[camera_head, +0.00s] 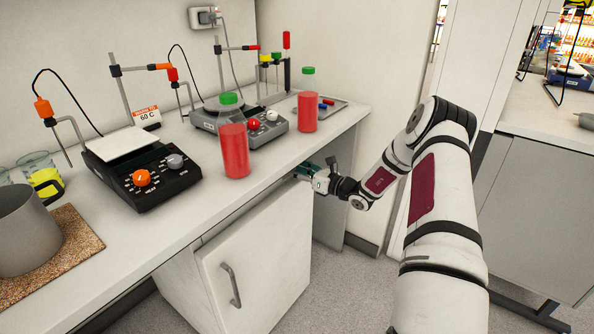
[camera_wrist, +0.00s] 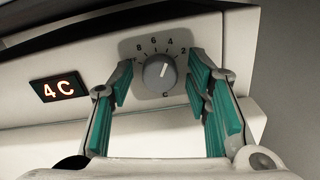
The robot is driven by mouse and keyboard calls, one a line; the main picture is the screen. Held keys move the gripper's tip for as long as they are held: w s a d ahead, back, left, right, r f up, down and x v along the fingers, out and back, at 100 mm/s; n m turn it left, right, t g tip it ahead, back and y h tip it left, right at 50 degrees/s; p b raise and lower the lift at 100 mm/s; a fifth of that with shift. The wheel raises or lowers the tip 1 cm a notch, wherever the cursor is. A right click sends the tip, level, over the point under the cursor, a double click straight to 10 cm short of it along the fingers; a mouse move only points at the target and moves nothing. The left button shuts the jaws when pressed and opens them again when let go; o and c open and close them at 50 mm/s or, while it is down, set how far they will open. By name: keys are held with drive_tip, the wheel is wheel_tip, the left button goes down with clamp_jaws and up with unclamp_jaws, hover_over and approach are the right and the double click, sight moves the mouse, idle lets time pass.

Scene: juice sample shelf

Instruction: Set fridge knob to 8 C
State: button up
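The fridge knob (camera_wrist: 159,73) is a round grey dial with a light pointer line tilted up and slightly right, towards the 4. The numbers 8, 6, 4 and 2 run around it from left to right. A lit display (camera_wrist: 59,88) left of it reads 4 C. My gripper (camera_wrist: 162,88) is open, with one teal-padded finger on each side of the knob and visible gaps to it. In the head view my gripper (camera_head: 316,177) is under the counter's front edge, at the top of the white fridge (camera_head: 262,255); the knob is hidden there.
The counter (camera_head: 180,215) above my gripper carries two red bottles (camera_head: 235,152) near its front edge, two hotplate stirrers (camera_head: 143,177) and a grey pot (camera_head: 25,235). The fridge door handle (camera_head: 231,286) sticks out below. Open floor lies right of the fridge.

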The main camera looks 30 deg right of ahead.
clamp_jaws()
drive_tip(key=shift+n, duration=0.3)
drive_tip(key=n+b, duration=0.1)
drive_tip(key=n, duration=0.4)
drive_tip(key=shift+a+f+n+b, duration=0.1)
drive_tip(key=shift+n+b, duration=0.2)
drive_tip(key=n+b, duration=0.2)
drive_tip(key=n, duration=0.3)
drive_tip(key=shift+s+n, duration=0.1)
drive_tip(key=shift+n, duration=0.3)
drive_tip(key=shift+o, duration=1.7)
unclamp_jaws()
